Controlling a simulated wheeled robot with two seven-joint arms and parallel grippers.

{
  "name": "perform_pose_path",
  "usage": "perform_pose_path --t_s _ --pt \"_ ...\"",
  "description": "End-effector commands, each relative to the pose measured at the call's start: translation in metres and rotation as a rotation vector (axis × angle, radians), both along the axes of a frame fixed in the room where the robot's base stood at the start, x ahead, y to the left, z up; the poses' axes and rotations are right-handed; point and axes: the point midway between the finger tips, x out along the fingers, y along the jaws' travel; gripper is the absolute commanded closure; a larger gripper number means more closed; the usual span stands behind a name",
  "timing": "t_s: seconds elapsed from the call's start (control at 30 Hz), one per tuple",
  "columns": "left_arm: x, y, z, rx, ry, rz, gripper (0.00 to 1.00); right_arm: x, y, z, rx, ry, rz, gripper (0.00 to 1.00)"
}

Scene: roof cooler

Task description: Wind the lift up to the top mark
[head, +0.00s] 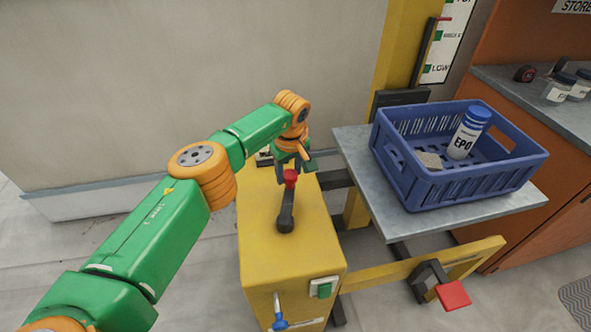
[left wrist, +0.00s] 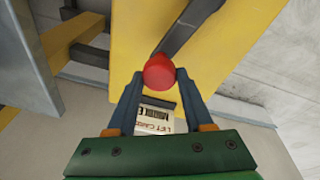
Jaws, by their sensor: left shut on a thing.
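The yellow winch box (head: 255,240) stands in the middle with a dark crank arm (head: 286,215) on top, ending in a red knob (head: 290,178). My left gripper (head: 291,168) is shut on the knob from above; in the left wrist view the red knob (left wrist: 159,70) sits between the fingertips. The lift's grey platform (head: 355,150) carries a blue crate (head: 455,190). The mark board (head: 440,60) on the yellow post shows low and middle labels, with the top label cut by the picture edge. A thin red pointer (head: 444,18) lies above the middle label. My right gripper is not in view.
A red pedal (head: 453,294) sits low right. An orange cabinet (head: 545,215) stands close right of the platform.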

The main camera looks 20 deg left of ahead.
Motion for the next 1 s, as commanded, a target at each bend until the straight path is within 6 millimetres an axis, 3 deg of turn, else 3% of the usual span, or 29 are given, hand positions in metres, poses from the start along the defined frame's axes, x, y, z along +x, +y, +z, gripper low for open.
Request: perform_pose_path --t_s 0.23,0.53,0.87,1.0 --pt "0.000 0.004 0.000 0.008 -0.002 0.006 1.00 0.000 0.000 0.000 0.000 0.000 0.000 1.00" --pt "-0.006 0.021 0.002 0.010 0.001 0.008 1.00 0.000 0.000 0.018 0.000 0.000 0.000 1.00" --pt "-0.008 0.023 -0.001 0.009 0.002 0.007 1.00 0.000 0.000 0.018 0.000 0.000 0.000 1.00" --pt "-0.011 0.028 0.002 0.010 0.004 0.006 1.00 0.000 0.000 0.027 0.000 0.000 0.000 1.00"
